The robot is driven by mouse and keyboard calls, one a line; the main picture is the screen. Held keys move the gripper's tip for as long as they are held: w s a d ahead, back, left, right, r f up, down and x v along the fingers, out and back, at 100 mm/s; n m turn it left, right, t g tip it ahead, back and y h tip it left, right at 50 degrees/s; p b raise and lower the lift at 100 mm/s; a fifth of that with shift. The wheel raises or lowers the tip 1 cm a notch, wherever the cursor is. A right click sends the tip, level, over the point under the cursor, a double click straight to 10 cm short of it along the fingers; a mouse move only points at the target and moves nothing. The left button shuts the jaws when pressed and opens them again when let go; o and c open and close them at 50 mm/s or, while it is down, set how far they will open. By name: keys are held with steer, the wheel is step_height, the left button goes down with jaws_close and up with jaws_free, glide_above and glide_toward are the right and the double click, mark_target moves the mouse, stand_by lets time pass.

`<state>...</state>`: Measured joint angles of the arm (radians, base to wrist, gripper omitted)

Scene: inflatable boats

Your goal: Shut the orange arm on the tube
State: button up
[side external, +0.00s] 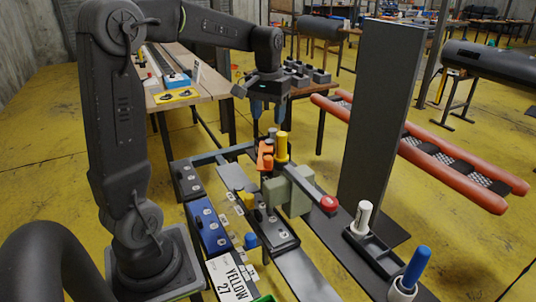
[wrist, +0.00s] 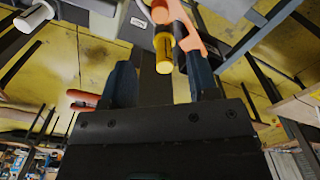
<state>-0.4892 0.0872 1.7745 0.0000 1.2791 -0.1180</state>
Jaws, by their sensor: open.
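The orange arm (side external: 265,153) is at the middle of the bench, close to the left of an upright yellow tube (side external: 282,146). In the wrist view the orange arm (wrist: 184,22) runs along the right of the yellow tube (wrist: 165,52); I cannot tell whether they touch. My gripper (side external: 267,118) points down above both, with its blue fingers apart and nothing seen between them. In the wrist view my gripper (wrist: 161,75) has one finger on each side of the tube's line of sight. The orange arm's pivot is partly hidden.
A tall dark panel (side external: 380,120) rises behind, with a red inflatable boat (side external: 440,165) beyond.

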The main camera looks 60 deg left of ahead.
mark_target(268, 157)
step_height(268, 157, down, 14)
steer(key=shift+r, duration=0.2)
stand_by(0.4)
jaws_close()
stand_by(0.3)
